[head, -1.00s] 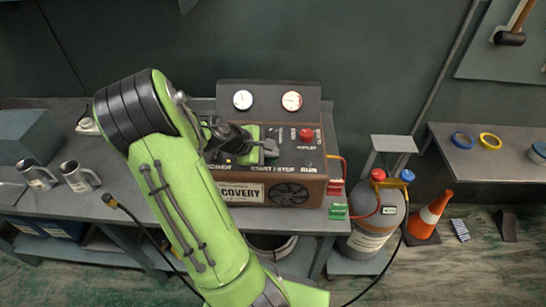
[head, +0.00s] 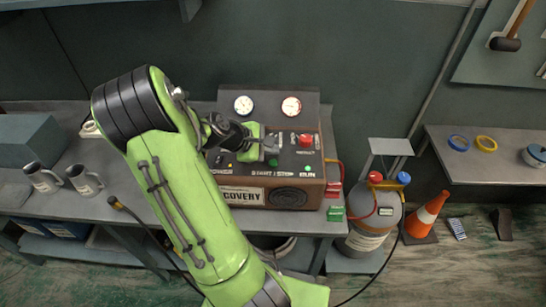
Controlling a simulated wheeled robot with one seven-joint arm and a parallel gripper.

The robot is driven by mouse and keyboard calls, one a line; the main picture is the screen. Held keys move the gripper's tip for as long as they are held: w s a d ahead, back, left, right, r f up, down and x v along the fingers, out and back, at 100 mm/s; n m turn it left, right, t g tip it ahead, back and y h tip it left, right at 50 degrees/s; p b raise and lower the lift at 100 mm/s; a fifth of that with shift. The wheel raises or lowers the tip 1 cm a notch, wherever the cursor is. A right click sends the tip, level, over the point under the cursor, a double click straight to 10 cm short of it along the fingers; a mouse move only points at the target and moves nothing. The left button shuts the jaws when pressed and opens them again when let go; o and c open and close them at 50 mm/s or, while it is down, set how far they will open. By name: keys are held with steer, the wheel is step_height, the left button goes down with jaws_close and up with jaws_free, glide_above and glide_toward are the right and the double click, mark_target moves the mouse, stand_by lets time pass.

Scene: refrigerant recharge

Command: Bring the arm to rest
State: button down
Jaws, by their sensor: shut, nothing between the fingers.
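My gripper (head: 271,151) is at the control panel of the brown recovery machine (head: 240,195), over the panel's middle. It is shut with nothing in it; I cannot tell whether it touches the panel. My green arm crosses the picture from the bottom and hides the machine's left part. The machine stands on the grey bench and shows two gauges (head: 243,105), a red knob (head: 306,140) and lit green lamps on its panel.
Two metal mugs (head: 84,180) and a grey box (head: 30,140) stand on the bench at left. A grey gas cylinder (head: 375,217) with hoses stands right of the bench, beside an orange cone (head: 430,214). A side table (head: 490,165) holds tape rolls.

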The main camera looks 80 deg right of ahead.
step_height(320, 180, up, 4)
steer(key=p, duration=0.2)
steer(key=shift+f+p, duration=0.2)
steer(key=shift+p, duration=0.1)
steer(key=w+a+r+m+t+y, duration=0.1)
steer(key=w+a+r+t, duration=0.3)
steer(key=w+a, duration=0.4)
steer(key=w+a+r+m+t+y, duration=0.15)
steer(key=w+a+r+t, duration=0.35)
steer(key=a, duration=0.6)
steer(key=s+a+r+n+t+y, duration=0.1)
steer(key=s+a+r+y, duration=0.1)
steer(key=a, duration=0.8)
steer(key=s+a+r+n+t+y, duration=0.1)
steer(key=s+a+r+y, duration=0.1)
steer(key=a, duration=0.8)
steer(key=shift+s+r+t, duration=0.15)
steer(key=shift+r+t, duration=0.15)
steer(key=shift+t, duration=0.1)
